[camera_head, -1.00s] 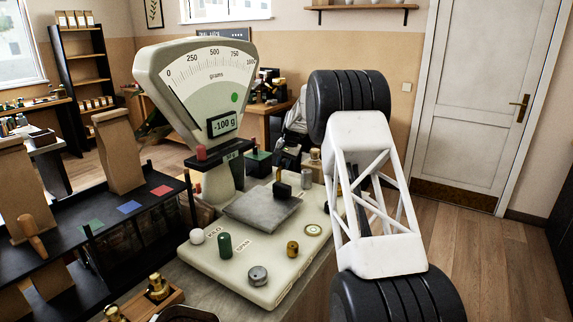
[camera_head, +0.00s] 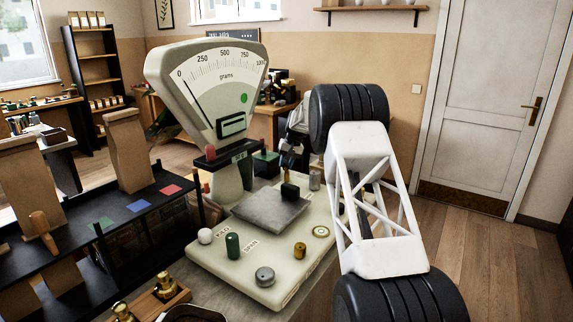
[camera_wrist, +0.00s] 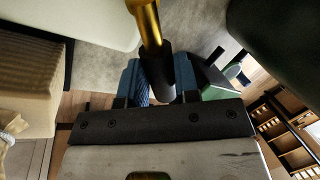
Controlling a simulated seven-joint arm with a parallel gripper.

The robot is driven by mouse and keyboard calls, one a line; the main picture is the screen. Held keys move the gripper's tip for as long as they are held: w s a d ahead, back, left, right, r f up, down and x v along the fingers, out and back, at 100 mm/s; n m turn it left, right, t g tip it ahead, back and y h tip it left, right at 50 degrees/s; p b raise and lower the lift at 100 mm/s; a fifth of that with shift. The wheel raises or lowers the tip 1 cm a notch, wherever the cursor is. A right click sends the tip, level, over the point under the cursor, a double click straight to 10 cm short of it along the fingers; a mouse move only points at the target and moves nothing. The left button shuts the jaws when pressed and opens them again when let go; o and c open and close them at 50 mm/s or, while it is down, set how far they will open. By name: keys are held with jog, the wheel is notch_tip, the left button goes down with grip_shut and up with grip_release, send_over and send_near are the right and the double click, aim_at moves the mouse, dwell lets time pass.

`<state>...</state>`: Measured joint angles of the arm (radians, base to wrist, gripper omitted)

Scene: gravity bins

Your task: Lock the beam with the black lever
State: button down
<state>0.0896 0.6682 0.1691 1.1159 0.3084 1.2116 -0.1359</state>
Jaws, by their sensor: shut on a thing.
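In the wrist view my gripper (camera_wrist: 158,78) has its blue fingers closed around the black sleeve of a lever (camera_wrist: 154,62). A brass rod (camera_wrist: 146,22) runs on from the sleeve toward the top of the picture. In the head view the cream scale (camera_head: 222,254) stands on the bench, with its fan dial (camera_head: 222,72) facing me. The needle lies close to the 0 mark. The small display (camera_head: 231,126) is dark with no readable number.
A grey pan (camera_head: 262,212) sits on the scale, with a black block (camera_head: 290,190) at its back edge. White, green, brass and grey knobs line the scale's front. A black rack (camera_head: 120,222) with paper bags stands at left. Open floor lies at right.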

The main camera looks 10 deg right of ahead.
jog(key=c, duration=0.9)
grip_release()
jog(key=shift+o, duration=0.2)
jog(key=shift+r, duration=0.1)
jog(key=v, duration=0.7)
jog(key=shift+r, duration=0.3)
jog(key=shift+d, duration=0.1)
